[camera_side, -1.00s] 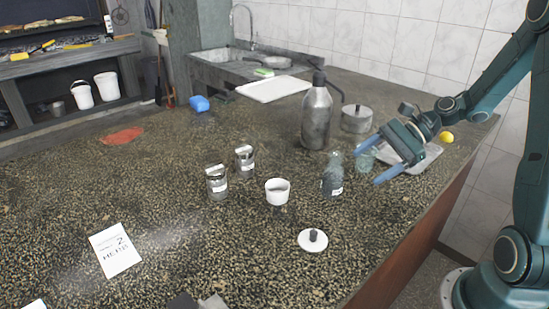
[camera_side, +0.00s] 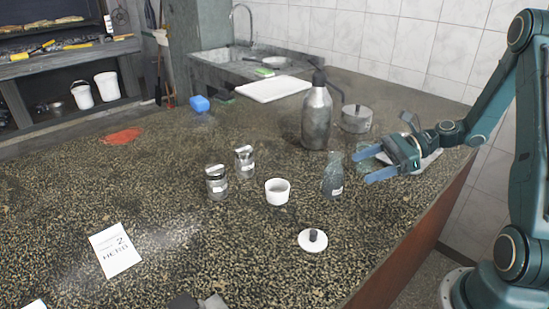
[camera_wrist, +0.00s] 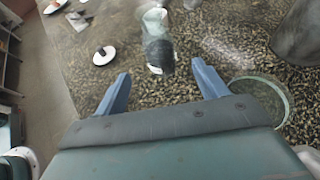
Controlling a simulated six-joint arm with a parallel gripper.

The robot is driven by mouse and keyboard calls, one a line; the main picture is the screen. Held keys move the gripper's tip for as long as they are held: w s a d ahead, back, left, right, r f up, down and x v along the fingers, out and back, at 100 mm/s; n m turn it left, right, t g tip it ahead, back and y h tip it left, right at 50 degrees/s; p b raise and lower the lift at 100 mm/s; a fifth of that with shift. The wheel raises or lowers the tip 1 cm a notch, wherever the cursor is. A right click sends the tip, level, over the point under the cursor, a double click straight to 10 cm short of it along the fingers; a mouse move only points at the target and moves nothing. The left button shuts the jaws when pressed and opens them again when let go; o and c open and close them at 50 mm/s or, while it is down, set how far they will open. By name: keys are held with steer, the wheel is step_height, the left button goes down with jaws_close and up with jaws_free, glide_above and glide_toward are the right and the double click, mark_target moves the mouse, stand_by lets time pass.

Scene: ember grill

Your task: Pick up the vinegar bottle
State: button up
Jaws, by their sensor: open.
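The vinegar bottle, which I take to be the small clear glass bottle (camera_side: 332,180) with dark contents and a white label, stands upright on the speckled counter. My gripper (camera_side: 362,167) is open and empty, low over the counter just right of the bottle, its fingers pointing at it. In the wrist view the bottle (camera_wrist: 158,50) is ahead of and between the two blue fingertips of my gripper (camera_wrist: 160,70). The bottle appears to be still beyond the fingertips, with no contact seen.
A clear glass (camera_wrist: 265,97) stands close beside the right finger in the wrist view. A large metal bottle (camera_side: 316,118) stands behind. A white cup (camera_side: 277,191), two labelled jars (camera_side: 217,183) and a white lid (camera_side: 312,240) are left and in front. The front-left counter is mostly clear.

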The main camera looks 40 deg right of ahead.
glide_toward(323, 181)
steer(key=shift+w+a+f, duration=1.1)
steer(key=shift+w+a, duration=0.05)
steer(key=shift+a, duration=0.1)
steer(key=shift+x, duration=2.5)
steer(key=c, duration=1.2)
steer(key=shift+r, duration=0.25)
step_height(323, 181, up, 19)
steer(key=shift+r, duration=0.2)
